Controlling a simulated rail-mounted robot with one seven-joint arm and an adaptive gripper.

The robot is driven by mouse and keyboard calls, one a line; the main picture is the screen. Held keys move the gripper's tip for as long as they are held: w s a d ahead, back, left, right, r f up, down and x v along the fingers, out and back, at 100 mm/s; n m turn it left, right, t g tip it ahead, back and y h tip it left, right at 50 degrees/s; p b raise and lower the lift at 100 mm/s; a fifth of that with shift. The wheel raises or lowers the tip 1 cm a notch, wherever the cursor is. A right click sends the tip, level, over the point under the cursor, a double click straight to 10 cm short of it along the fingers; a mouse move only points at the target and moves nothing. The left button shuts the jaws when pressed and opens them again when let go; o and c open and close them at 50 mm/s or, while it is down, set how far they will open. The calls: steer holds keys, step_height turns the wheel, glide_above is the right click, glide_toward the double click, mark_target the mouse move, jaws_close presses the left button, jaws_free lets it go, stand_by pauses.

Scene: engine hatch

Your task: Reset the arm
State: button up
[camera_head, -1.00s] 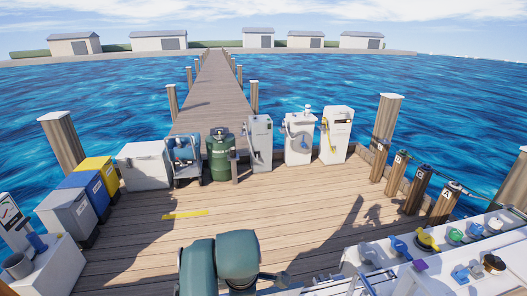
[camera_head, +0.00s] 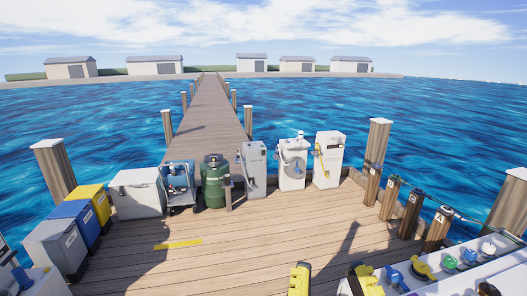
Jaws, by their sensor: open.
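My gripper (camera_head: 331,281) shows at the bottom edge, right of centre. Its two yellow and black fingers stand apart, with deck planks visible between them, and nothing shows held. The lower part of the gripper and most of my arm are cut off by the frame. The right finger is close to the left end of the white engine hatch top (camera_head: 436,287) in this view; I cannot tell whether they touch.
Coloured caps and fittings, among them a blue one (camera_head: 394,275), sit on the hatch top. Bins, including a yellow one (camera_head: 97,203), line the left. A green drum (camera_head: 214,184) and white dispensers (camera_head: 328,158) stand at the back. The middle deck (camera_head: 240,240) is clear.

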steer(key=shift+r+m, duration=0.1)
steer(key=shift+m, duration=0.3)
stand_by(1.0)
